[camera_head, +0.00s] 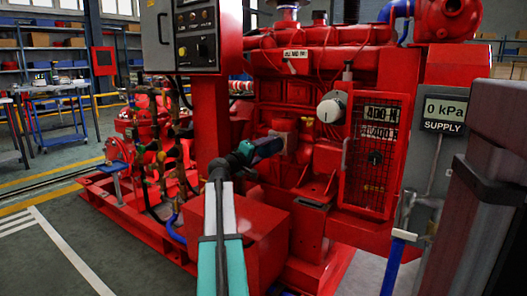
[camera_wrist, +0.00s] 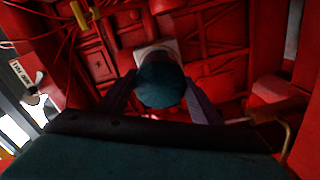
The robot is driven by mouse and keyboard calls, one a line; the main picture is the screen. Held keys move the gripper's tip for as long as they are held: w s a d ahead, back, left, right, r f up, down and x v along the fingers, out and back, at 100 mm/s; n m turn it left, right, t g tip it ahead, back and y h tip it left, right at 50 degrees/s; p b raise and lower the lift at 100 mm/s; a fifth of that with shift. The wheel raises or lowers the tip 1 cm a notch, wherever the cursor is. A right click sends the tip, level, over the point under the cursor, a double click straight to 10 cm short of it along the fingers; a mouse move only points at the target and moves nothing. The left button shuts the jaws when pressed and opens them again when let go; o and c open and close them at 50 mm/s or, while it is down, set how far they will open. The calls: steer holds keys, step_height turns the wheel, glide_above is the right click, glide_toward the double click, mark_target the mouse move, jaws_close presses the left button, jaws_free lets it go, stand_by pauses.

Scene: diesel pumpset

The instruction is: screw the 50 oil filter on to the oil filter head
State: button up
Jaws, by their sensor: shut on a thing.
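The oil filter (camera_wrist: 160,84) is a dark teal cylinder, seen end-on in the wrist view. My gripper (camera_wrist: 160,100) is shut on it, with one dark finger on each side. A pale, squarish part, apparently the oil filter head (camera_wrist: 160,48), shows just beyond the filter's far end. I cannot tell whether the two touch or are threaded together. In the head view my gripper (camera_head: 277,144) reaches sideways to the red engine's side, close to a brownish-grey block. The filter is mostly hidden there by my gripper.
A white round part (camera_head: 332,107) and a red mesh guard (camera_head: 375,150) are to the right of my gripper. A grey control box (camera_head: 184,35) hangs above left. A red box (camera_head: 245,235) lies below. Thin red wires (camera_wrist: 62,45) cross the wrist view's upper left.

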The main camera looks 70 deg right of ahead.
steer(key=shift+r+m, duration=0.1)
steer(key=shift+m, duration=1.8)
steer(key=shift+m, duration=0.3)
steer(key=m, duration=0.7)
steer(key=shift+s+m, duration=0.1)
steer(key=shift+m, duration=0.6)
